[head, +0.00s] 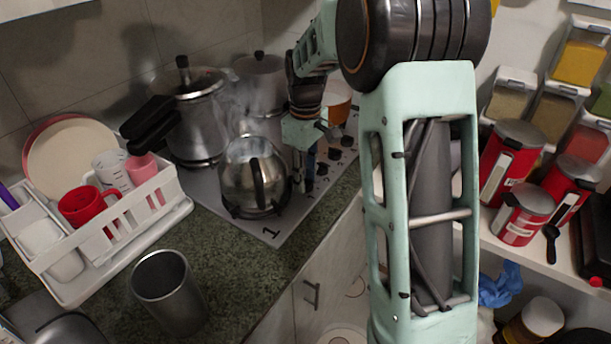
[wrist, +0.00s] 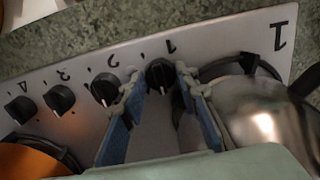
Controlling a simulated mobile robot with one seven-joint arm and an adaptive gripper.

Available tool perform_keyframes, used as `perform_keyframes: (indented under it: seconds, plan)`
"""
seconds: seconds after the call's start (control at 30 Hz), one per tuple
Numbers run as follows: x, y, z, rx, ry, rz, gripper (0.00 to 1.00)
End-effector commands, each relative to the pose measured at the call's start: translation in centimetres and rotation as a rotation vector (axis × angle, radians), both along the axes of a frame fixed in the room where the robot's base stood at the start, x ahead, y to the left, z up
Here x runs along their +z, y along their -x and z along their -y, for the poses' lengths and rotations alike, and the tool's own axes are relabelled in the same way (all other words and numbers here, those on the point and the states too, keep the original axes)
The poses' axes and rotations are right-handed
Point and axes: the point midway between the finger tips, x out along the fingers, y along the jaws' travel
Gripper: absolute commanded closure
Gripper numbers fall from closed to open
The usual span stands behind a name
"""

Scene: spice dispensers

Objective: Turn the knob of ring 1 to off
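The knob of ring 1 (wrist: 160,75) is black and round, beside the printed "1" on the grey cooktop (wrist: 75,72). A pale line shows on its lower part in the wrist view; I cannot tell its exact setting. My gripper (wrist: 160,77) is open, with one blue-padded finger on each side of this knob. Small gaps seem to separate the fingertips from it. In the head view my gripper (head: 306,165) is over the cooktop's knob edge, hiding this knob. A shiny metal kettle (head: 252,172) stands on the ring by the large "1"; it also shows in the wrist view (wrist: 255,112).
Several other black knobs, including knob 2 (wrist: 105,88), line up left of knob 1 in the wrist view. The kettle is close to my right finger there. Pots (head: 195,115) and an orange pot (head: 337,100) stand on other rings. A dish rack (head: 110,262) is left.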

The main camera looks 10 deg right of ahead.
Motion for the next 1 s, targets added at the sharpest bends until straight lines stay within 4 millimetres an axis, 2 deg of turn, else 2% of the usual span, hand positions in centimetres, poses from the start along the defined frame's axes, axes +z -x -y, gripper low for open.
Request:
perform_keyframes:
  seconds: [0.3, 0.43, 0.57, 0.8, 1.0]
  plan:
    - [0.1, 0.0, 0.0, -0.001, 0.0, 0.0, 0.65]
    - [0.8, 0.0, 0.0, -0.001, 0.0, 0.001, 0.65]
    - [3.0, -0.1, 0.0, -0.002, 0.0, 0.006, 0.65]
    - [8.2, -0.1, 0.0, -0.001, 0.0, 0.006, 0.65]
    - [11.1, -0.1, 0.0, -0.001, 0.0, 0.003, 0.65]
